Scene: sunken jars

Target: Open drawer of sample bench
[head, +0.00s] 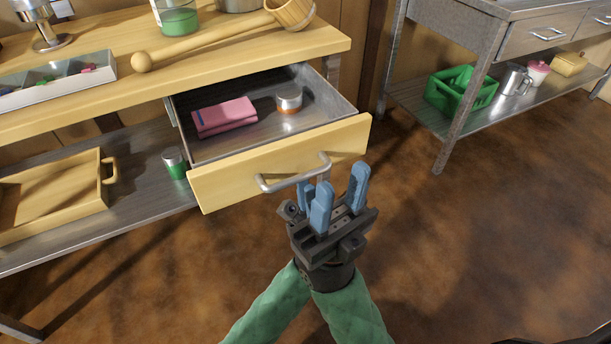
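The sample bench (235,52) has its wooden-fronted drawer (235,178) pulled well out, with the interior showing. Its metal bar handle (285,182) runs across the front. My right gripper (339,198) is in front of the handle's right end, fingers apart, with nothing seen between them. My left gripper (303,194) is mostly hidden behind it; one blue finger and a dark piece show just below the handle. I cannot tell whether it touches the handle or is shut.
The drawer holds a pink cloth (224,117) and a small orange-banded jar (289,98). A green jar (175,163) and wooden tray (50,195) are on the lower shelf. A wooden mallet (205,40) lies on top. A second bench (450,100) stands right; the floor between is clear.

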